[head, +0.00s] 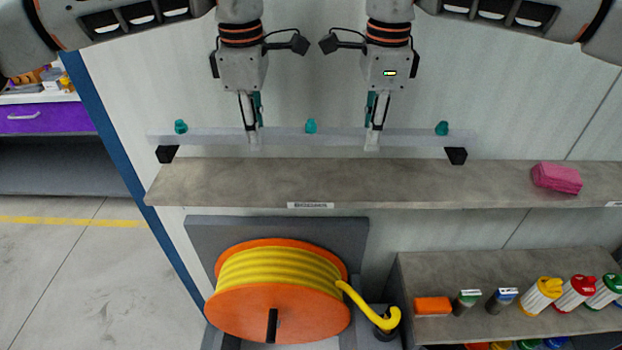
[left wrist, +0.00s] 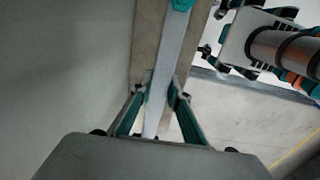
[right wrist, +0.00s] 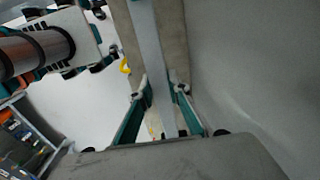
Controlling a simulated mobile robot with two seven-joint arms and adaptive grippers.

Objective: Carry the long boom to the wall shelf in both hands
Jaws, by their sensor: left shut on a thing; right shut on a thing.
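The long boom (head: 285,137) is a pale grey bar with teal knobs along its top and a black block under each end. The boom also runs between the fingers in the left wrist view (left wrist: 172,65) and the right wrist view (right wrist: 150,50).
A pink block (head: 557,178) lies on the shelf at the right. A label (head: 310,205) is on the shelf's front edge. Below are an orange reel of yellow hose (head: 278,290) and a lower shelf (head: 440,270) with several bottles. A purple drawer (head: 40,118) stands at the left.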

